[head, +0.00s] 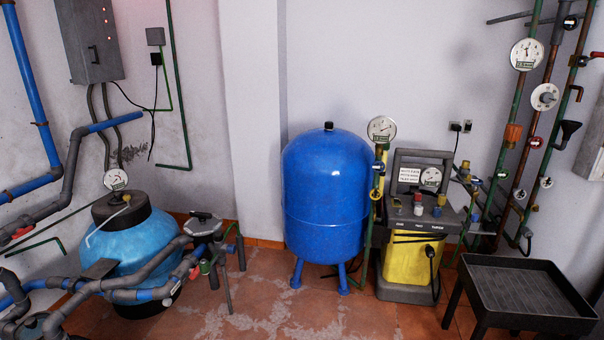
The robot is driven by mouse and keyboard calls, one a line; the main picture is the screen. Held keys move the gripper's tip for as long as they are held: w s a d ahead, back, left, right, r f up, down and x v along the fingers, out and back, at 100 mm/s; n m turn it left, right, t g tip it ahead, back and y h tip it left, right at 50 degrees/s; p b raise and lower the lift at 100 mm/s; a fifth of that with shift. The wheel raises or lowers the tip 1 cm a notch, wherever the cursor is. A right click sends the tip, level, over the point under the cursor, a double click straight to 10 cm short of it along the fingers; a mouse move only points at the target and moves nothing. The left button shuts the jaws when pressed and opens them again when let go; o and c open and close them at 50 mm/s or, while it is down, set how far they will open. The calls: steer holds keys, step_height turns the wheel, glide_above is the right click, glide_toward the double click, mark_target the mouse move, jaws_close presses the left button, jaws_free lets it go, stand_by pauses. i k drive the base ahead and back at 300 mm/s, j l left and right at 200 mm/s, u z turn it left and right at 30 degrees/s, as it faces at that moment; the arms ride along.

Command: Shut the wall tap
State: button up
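Several taps and valves sit on the vertical wall pipes (519,110) at the right. A pale round handwheel or dial (545,97) is on one pipe, and a small red-and-white valve (535,142) is below it. A bent brown spout (577,92) and a black funnel-like fitting (566,133) stick out from the right-hand pipe. I cannot tell which of these is the wall tap, or whether any is open or shut. No running water shows. My gripper is not in view.
A blue tank (327,195) stands at the wall, beside a yellow-and-grey machine (412,262). A black tray table (525,290) stands in front of the right pipes. A light-blue filter (130,245) with grey pipes fills the left. Tiled floor (265,305) is clear in front.

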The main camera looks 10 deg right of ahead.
mark_target(474, 180)
steer(key=i+l+z, duration=0.1)
steer(key=i+z, duration=0.15)
steer(key=i, duration=0.4)
steer(key=i+z, duration=0.3)
steer(key=i, duration=0.3)
steer(key=i+j+z, duration=0.25)
steer(key=i, duration=0.35)
steer(key=i+l, duration=0.2)
steer(key=i, duration=0.35)
steer(key=i+l, duration=0.25)
steer(key=i, duration=0.3)
steer(key=i+l, duration=0.2)
steer(key=i, duration=0.3)
